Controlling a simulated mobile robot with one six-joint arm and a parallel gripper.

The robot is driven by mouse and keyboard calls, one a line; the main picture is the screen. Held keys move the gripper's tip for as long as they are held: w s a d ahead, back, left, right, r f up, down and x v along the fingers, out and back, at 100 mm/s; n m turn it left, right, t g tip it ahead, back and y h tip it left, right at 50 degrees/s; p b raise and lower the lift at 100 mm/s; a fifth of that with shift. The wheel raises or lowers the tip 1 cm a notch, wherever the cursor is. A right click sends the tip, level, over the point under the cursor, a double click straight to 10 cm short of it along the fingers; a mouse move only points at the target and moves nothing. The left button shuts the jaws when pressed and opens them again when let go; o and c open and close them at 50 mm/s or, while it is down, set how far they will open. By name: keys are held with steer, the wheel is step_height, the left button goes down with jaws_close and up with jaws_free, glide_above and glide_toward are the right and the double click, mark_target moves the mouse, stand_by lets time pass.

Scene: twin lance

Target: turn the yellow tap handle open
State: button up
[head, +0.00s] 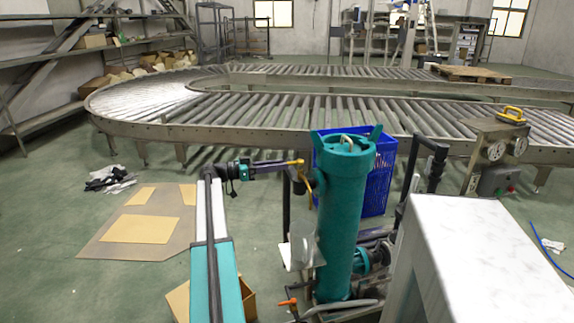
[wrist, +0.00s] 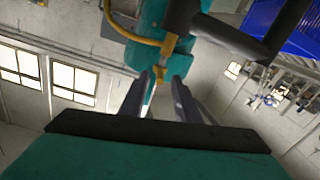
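The yellow tap handle (head: 296,163) is at the left side of the upright teal cylinder (head: 343,220), near its top, with a brass-coloured pipe below it. In the wrist view, yellow tap parts (wrist: 168,44) show just beyond my fingertips, against the teal body. My gripper (wrist: 161,82) is open, its two dark fingers apart with a yellow bit visible in the gap. In the head view my gripper (head: 287,166) reaches in from the left, right beside the handle. I cannot tell whether the fingers touch it.
A blue crate (head: 380,175) stands behind the cylinder. A roller conveyor (head: 330,115) curves across the back. A white-topped block (head: 475,260) is at the front right. A grey panel with gauges and a yellow handle (head: 512,112) stands right. Cardboard (head: 140,228) lies on open floor, left.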

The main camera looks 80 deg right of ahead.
steer(key=shift+x, duration=1.85)
jaws_close()
